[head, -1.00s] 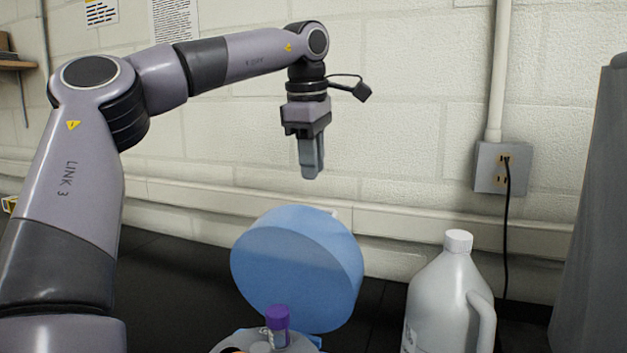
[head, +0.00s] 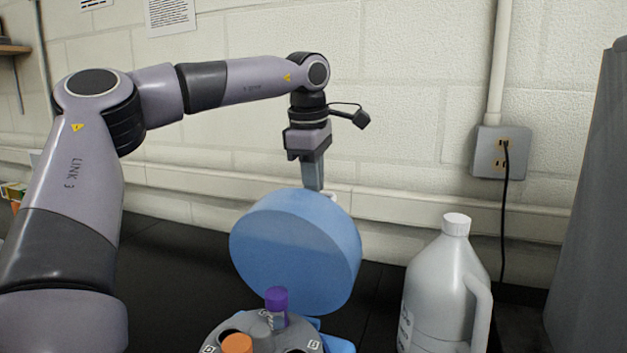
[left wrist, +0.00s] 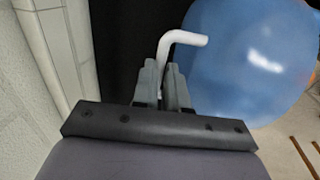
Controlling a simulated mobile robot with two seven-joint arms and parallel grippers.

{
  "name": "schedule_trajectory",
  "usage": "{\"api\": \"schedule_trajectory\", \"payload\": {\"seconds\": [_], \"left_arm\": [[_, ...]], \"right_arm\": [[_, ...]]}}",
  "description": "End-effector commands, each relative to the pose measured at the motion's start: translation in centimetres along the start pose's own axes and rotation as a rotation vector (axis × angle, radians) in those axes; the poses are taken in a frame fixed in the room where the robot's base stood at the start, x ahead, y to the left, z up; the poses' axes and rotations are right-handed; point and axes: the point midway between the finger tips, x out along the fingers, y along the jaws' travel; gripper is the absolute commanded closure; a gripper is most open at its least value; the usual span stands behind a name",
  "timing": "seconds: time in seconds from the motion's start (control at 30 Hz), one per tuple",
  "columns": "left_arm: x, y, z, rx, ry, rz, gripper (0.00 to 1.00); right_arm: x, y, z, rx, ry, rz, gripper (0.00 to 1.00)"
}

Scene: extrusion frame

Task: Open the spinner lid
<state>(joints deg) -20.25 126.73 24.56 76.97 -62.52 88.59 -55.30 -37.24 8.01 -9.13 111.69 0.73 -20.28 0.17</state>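The blue round spinner lid (head: 290,255) stands tilted up, nearly on edge, behind the spinner's grey rotor (head: 222,340) in the head view. It also fills the upper right of the left wrist view (left wrist: 255,75). A bent white handle (left wrist: 185,37) beside the lid runs down between the fingertips of my left gripper (left wrist: 163,75). These fingers are a narrow gap apart; whether they press on the handle is unclear. In the head view my left gripper (head: 313,178) points down behind the lid's top edge, fingertips hidden. My right gripper is not in view.
The rotor holds a purple-capped tube (head: 277,302) and an orange-capped tube (head: 237,344). A white jug (head: 440,290) stands to the right on the black bench (head: 175,275). The wall (head: 420,110) is close behind the lid and my left gripper.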

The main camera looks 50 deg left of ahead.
Motion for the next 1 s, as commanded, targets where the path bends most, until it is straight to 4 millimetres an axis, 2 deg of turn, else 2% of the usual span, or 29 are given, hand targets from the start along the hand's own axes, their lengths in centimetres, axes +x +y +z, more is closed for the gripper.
{"api": "schedule_trajectory", "payload": {"seconds": [0.27, 0.7, 1.0], "left_arm": [[-0.1, -0.2, 0.0, -0.003, -0.001, 0.013, 1.0], [-1.6, -3.0, 0.0, -0.005, -0.003, 0.142, 1.0], [-2.0, -3.4, 0.0, -0.007, -0.002, 0.161, 1.0]], "right_arm": [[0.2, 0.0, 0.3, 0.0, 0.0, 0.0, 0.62], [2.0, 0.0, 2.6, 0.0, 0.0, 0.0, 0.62], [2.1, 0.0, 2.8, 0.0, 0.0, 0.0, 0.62]]}}
